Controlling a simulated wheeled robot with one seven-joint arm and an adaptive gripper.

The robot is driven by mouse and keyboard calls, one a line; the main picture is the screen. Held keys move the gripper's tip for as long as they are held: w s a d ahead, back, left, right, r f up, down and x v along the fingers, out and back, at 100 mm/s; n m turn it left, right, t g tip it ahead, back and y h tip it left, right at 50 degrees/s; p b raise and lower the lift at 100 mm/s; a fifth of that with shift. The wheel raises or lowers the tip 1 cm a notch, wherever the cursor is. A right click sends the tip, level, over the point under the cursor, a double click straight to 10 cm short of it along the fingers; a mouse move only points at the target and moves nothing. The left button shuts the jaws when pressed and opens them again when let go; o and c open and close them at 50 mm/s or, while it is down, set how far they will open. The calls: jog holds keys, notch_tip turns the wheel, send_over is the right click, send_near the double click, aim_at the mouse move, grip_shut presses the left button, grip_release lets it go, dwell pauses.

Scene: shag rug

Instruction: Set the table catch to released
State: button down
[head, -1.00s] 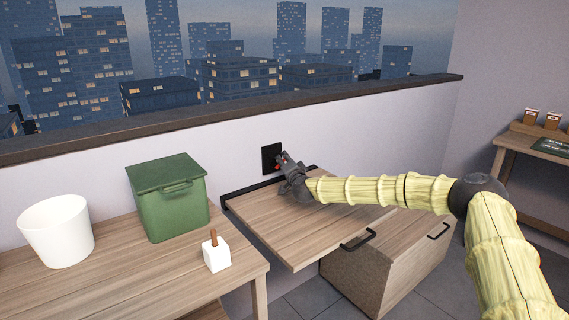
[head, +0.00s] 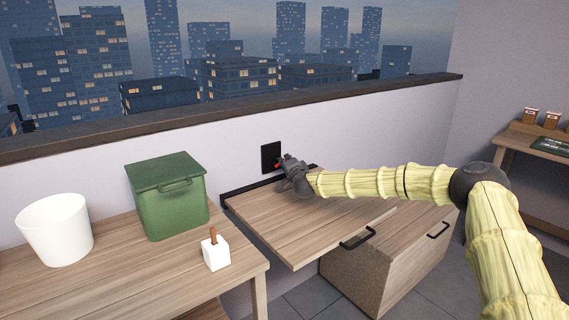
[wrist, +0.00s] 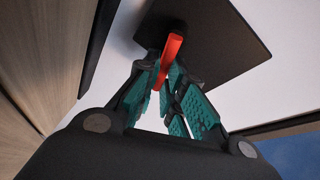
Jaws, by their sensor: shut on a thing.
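The table catch is a red lever (wrist: 172,50) on a black wall plate (head: 266,158), just above the back edge of the fold-down table (head: 310,230). In the wrist view the plate (wrist: 222,40) fills the top, and the lever sticks out from it between the teal finger pads. My gripper (wrist: 163,90) is shut on the red lever. In the head view my gripper (head: 282,165) is at the plate and hides most of the lever. The table leaf stands out from the wall, with a black handle (head: 357,238) at its front edge.
A side table on the left holds a white bin (head: 55,230), a green lidded box (head: 167,195) and a white block with a brown stick (head: 215,250). A wooden cabinet (head: 385,255) stands under the leaf. Another table (head: 540,150) is at the far right.

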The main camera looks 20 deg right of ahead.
jog(key=c, duration=1.5)
grip_release()
jog(key=shift+d+f, duration=0.1)
jog(key=shift+s, duration=0.1)
jog(key=s, duration=0.8)
jog(key=s+r, duration=0.1)
jog(key=s, duration=0.2)
jog(key=shift+s, duration=0.4)
